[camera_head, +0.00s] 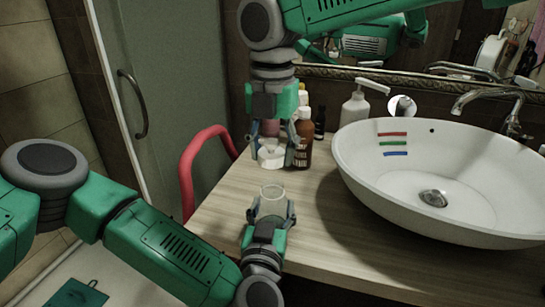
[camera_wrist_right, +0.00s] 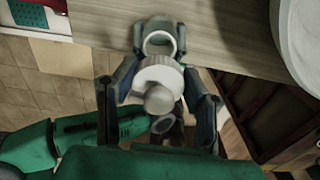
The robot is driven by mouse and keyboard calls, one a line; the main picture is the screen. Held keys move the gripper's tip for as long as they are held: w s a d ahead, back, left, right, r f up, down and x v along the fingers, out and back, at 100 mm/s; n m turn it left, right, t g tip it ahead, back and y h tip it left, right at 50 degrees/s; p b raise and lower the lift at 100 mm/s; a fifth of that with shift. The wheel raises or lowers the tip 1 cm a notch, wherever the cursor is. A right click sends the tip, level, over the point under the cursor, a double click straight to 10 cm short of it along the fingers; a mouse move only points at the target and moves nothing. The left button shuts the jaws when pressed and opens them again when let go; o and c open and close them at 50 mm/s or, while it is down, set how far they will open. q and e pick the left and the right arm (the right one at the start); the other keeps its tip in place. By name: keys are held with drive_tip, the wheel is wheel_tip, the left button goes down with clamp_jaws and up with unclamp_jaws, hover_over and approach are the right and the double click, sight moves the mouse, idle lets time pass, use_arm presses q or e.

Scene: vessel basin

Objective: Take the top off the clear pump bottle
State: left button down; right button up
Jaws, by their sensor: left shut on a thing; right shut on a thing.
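The clear pump bottle (camera_head: 272,192) is upright near the counter's front left edge, with its open rim upward. My left gripper (camera_head: 270,210) is shut around its body from below. The white top (camera_head: 272,160) hangs above the bottle, with a visible gap between the two. My right gripper (camera_head: 272,147) comes down from above and is shut on this top. In the right wrist view the white top (camera_wrist_right: 160,80) sits between my right fingers, and the bottle's round open mouth (camera_wrist_right: 160,43) shows beyond it. The bottle's lower part is hidden by my left gripper.
A brown bottle (camera_head: 303,145) stands right behind my right gripper, with several other bottles near it. A white pump bottle (camera_head: 355,108) stands by the mirror. A white basin (camera_head: 345,165) fills the right side. The wooden counter (camera_head: 320,215) is clear between.

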use_arm(q)
drive_tip(key=c, duration=0.6)
unclamp_jaws()
